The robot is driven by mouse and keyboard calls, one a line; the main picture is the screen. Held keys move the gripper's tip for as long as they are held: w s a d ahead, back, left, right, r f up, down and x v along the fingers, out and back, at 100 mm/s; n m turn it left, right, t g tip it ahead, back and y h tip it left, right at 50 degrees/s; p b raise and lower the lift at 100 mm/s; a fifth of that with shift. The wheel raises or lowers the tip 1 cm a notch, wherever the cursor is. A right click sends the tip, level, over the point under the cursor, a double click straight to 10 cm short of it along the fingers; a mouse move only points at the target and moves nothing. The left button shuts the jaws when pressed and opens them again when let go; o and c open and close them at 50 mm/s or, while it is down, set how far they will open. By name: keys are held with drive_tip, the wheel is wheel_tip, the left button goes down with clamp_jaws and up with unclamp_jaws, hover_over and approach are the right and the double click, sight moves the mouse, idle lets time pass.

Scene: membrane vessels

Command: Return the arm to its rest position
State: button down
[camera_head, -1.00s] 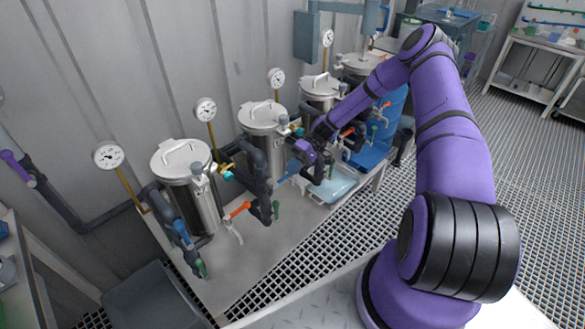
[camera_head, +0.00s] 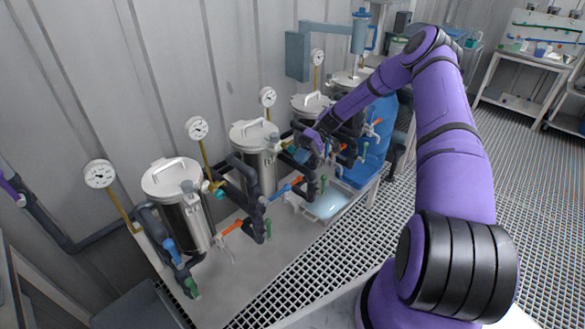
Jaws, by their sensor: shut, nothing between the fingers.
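My purple arm reaches from the lower right up to an elbow at the top, then down to the left toward the row of vessels. My gripper (camera_head: 302,154) is small and partly lost among dark pipes in front of the vessels. It is shut, with nothing seen held in it.
Steel lidded vessels (camera_head: 176,205) stand along the wall with gauges (camera_head: 197,128), dark pipes and coloured valve handles. A shallow tray (camera_head: 328,206) with pale liquid lies below my gripper. A blue container (camera_head: 376,150) stands behind my forearm. The grated floor (camera_head: 425,180) is open at right.

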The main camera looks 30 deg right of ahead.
drive_tip(key=s+a+r+t+h, duration=0.1)
drive_tip(key=s+a+r+h, duration=0.25)
drive_tip(key=r, duration=0.65)
drive_tip(key=s+a+r+h, duration=0.2)
drive_tip(key=s+r+h, duration=0.15)
drive_tip(key=r, duration=0.65)
drive_tip(key=s+a+r+t+h, duration=0.1)
drive_tip(key=s+a+r+h, duration=0.2)
drive_tip(key=r, duration=0.7)
drive_tip(key=s+a+r+m+t+h, duration=0.1)
drive_tip(key=s+r+t, duration=0.2)
drive_tip(key=s, duration=1)
drive_tip(key=s+r+m+t, duration=0.2)
drive_tip(key=s+r+t, duration=0.2)
drive_tip(key=s+r, duration=0.4)
drive_tip(key=s, duration=0.6)
drive_tip(key=shift+a+r+m+h, duration=0.3)
drive_tip(key=shift+a+r+h, duration=0.05)
drive_tip(key=shift+a+h, duration=0.05)
